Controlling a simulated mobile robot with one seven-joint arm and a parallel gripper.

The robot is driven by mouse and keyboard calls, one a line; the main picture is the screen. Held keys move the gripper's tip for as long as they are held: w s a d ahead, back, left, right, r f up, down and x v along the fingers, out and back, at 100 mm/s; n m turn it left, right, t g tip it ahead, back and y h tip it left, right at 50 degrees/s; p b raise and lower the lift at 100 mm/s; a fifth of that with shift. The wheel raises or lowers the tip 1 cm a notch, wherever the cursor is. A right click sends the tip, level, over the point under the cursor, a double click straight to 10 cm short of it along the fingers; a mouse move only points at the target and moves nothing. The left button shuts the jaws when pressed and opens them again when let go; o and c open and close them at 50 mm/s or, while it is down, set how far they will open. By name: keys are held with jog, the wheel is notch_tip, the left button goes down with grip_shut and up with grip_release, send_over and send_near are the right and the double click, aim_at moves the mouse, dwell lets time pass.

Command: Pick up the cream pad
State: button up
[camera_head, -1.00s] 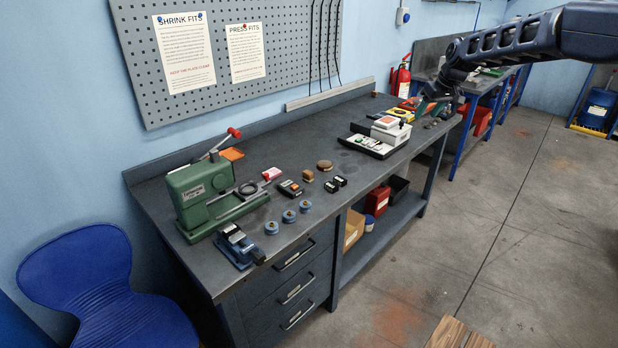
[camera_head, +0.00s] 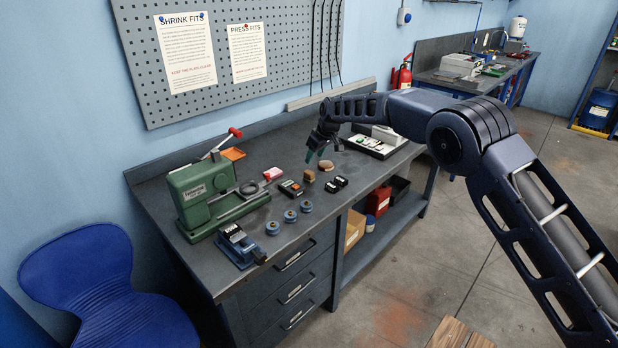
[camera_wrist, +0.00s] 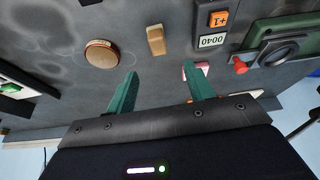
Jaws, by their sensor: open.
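I cannot single out a plainly cream pad. The nearest in colour is a small tan block (camera_head: 309,176) with a brown side, on the bench; it also shows in the wrist view (camera_wrist: 156,40). A round brown-topped disc (camera_head: 326,165) lies beside it, left of the block in the wrist view (camera_wrist: 101,54). A pink and white piece (camera_head: 272,174) lies further left on the bench; in the wrist view (camera_wrist: 197,70) my right finger partly hides it. My gripper (camera_head: 315,157) is open and empty above the bench near the block and disc; its green fingers (camera_wrist: 160,72) are apart.
A green press (camera_head: 205,196) stands at the bench's left. A dark box with an orange label (camera_head: 290,188), small black blocks (camera_head: 335,184) and blue rings (camera_head: 290,215) lie near the front.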

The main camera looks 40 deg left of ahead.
aim_at(309, 171)
jog(key=shift+d+x, duration=0.2)
jog(key=shift+x, duration=4.9)
jog(key=shift+w+f, duration=0.1)
jog(key=shift+w, duration=0.05)
jog(key=c, duration=1.1)
notch_tip(309, 171, up, 20)
